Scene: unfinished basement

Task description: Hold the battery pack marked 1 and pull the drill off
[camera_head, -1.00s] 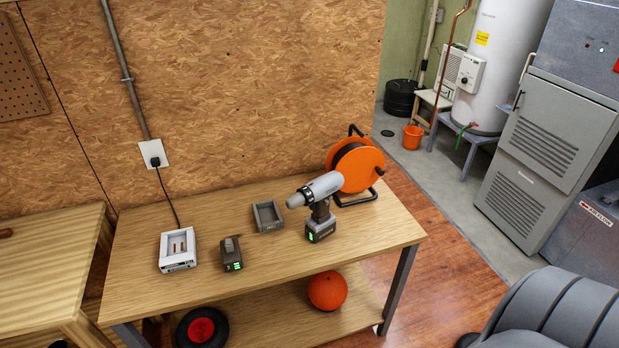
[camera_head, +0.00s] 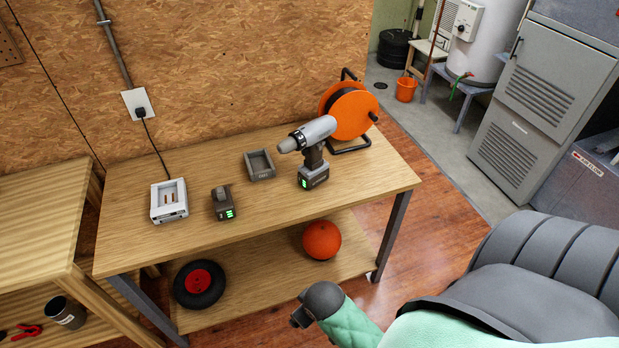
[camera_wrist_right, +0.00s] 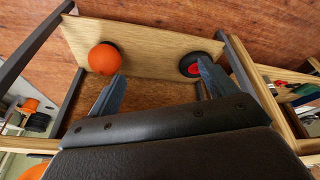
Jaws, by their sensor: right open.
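The grey drill (camera_head: 318,132) stands upright on the workbench, seated on a dark battery pack (camera_head: 314,178) with green lights. Its nose points left. Another dark battery pack (camera_head: 222,204) with green lights stands apart to the left, near the white charger. I cannot read a number on either pack. Part of my right arm, with a green sleeve and dark joint, shows at the lower right of the head view, clear of the bench. In the right wrist view my right gripper (camera_wrist_right: 161,75) is open and empty, facing the bench's lower shelf. My left gripper is out of view.
The workbench (camera_head: 250,205) also holds a white charger (camera_head: 169,202), an empty grey tray (camera_head: 260,165) and an orange cable reel (camera_head: 350,112) close behind the drill. An orange ball (camera_head: 321,240) and a wheel (camera_head: 199,284) are on the lower shelf. The bench's front right is clear.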

